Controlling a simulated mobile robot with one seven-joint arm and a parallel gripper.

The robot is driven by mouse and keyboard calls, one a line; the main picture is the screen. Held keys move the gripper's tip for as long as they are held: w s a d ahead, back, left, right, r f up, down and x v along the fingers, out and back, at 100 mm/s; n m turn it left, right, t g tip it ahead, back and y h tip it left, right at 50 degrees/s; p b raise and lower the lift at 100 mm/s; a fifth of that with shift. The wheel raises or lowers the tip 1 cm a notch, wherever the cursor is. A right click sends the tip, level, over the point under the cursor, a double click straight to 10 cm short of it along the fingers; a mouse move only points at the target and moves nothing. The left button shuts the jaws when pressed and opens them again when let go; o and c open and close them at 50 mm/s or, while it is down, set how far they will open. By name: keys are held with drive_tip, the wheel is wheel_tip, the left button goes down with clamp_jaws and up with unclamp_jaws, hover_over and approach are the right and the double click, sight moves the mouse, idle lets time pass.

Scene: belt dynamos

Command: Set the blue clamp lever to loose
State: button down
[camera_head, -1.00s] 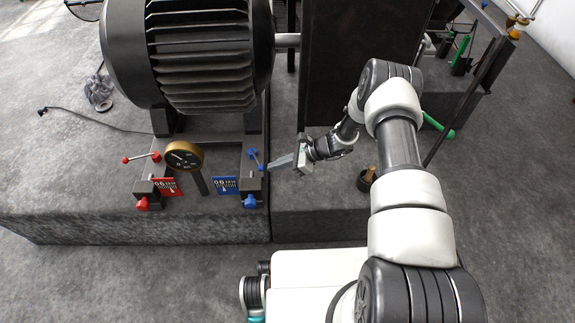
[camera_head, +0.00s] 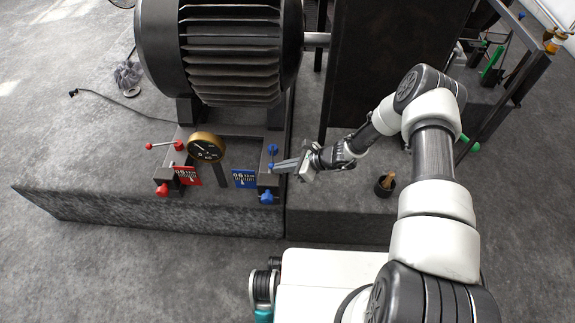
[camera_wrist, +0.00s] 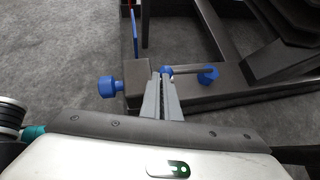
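The blue clamp lever (camera_head: 272,157) is a thin rod with blue ends on the dark bracket right of the gauge. In the head view it runs nearly up and down. In the wrist view the lever's rod (camera_wrist: 190,70) runs sideways between two blue ends, just beyond the fingertips. My gripper (camera_head: 276,168) reaches in from the right, its tips at the lever's near end. In the wrist view the fingers of my gripper (camera_wrist: 160,76) lie close together, nothing visible between them. I cannot tell whether they touch the lever. A blue label (camera_head: 244,179) stands beside the bracket.
A blue knob (camera_head: 266,197) sticks out of the bracket's front, left of the fingers in the wrist view. A round gauge (camera_head: 206,147), a red lever (camera_head: 164,145) and a red knob (camera_head: 162,190) are further left. The big motor (camera_head: 220,50) stands behind. A dark cup (camera_head: 384,186) stands right.

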drive_tip(key=shift+s+f, duration=0.1)
drive_tip(key=shift+f, duration=0.05)
drive_tip(key=s+d+f+p+v, duration=0.1)
drive_tip(key=v, duration=1.3)
drive_tip(key=shift+s+f+p, duration=0.2)
drive_tip(key=shift+f+p, duration=0.15)
drive_tip(key=shift+p, duration=0.05)
